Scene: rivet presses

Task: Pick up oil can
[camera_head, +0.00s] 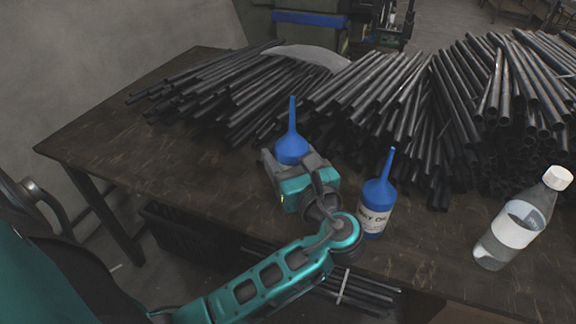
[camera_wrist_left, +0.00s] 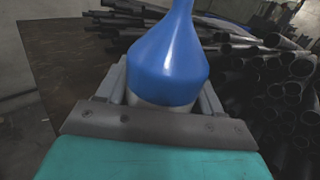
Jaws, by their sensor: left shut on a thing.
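A blue oil can (camera_head: 291,147) with a long thin spout stands upright at the middle of the table. My left gripper (camera_head: 290,163) is shut on it, and the gripper hides its lower body. In the left wrist view the blue oil can (camera_wrist_left: 168,65) fills the space between the fingers of my left gripper (camera_wrist_left: 165,90). A second blue oil can (camera_head: 377,205) with a pale label stands upright on the table to the right of the gripper, close to my left arm. My right gripper is not in view.
Large piles of dark metal tubes (camera_head: 365,95) cover the back and right of the wooden table (camera_head: 130,150). A clear bottle (camera_head: 515,230) with a white cap stands at the front right. The table's left part is clear.

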